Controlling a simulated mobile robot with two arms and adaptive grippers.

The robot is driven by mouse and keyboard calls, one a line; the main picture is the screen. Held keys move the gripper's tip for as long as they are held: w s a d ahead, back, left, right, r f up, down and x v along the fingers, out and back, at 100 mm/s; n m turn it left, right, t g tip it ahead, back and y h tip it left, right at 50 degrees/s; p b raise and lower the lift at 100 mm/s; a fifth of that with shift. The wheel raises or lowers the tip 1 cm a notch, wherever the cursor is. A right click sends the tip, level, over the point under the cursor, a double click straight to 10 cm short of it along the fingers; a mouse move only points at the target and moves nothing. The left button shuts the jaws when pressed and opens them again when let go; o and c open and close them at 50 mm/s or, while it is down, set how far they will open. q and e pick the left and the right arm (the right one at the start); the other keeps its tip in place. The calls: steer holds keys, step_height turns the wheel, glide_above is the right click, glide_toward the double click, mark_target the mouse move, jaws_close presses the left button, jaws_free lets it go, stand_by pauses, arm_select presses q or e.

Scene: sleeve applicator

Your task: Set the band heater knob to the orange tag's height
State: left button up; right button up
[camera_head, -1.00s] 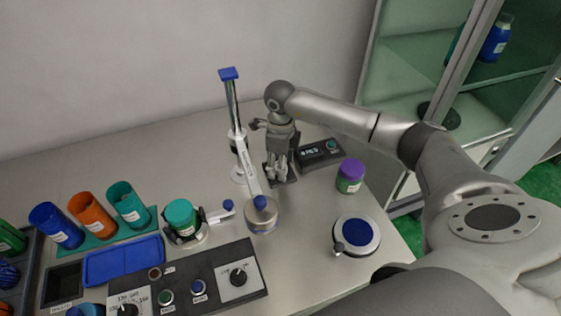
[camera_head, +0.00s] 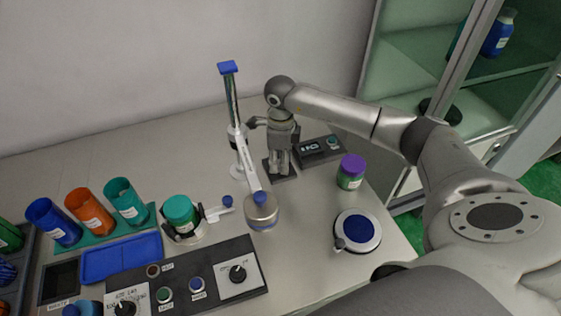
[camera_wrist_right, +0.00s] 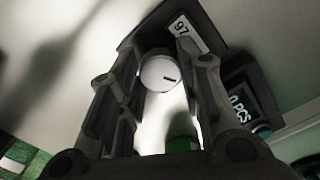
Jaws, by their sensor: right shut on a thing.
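My right gripper (camera_head: 280,168) points down over a small dark plate behind the purple-lidded jar. In the right wrist view its fingers are shut on a round white piece (camera_wrist_right: 160,72) with a short dark mark. The control panel (camera_head: 215,262) lies at the front, away from this gripper. It has one black knob (camera_head: 238,273) at right and another knob (camera_head: 125,308) at lower left, beside a numbered scale. I cannot read which one is the band heater knob. An orange cup (camera_head: 90,211) with a white label stands at left; I cannot make out a separate orange tag. My left gripper is out of view.
A lever stand (camera_head: 238,130) is left of my right gripper. A counter display (camera_head: 320,150) and a purple-lidded jar (camera_head: 351,171) are close on its right. A blue-topped round device (camera_head: 357,231) stands front right.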

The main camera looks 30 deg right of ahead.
steer(key=o, duration=1)
steer(key=shift+o, duration=0.2)
step_height(320, 180, up, 12)
stand_by(0.5)
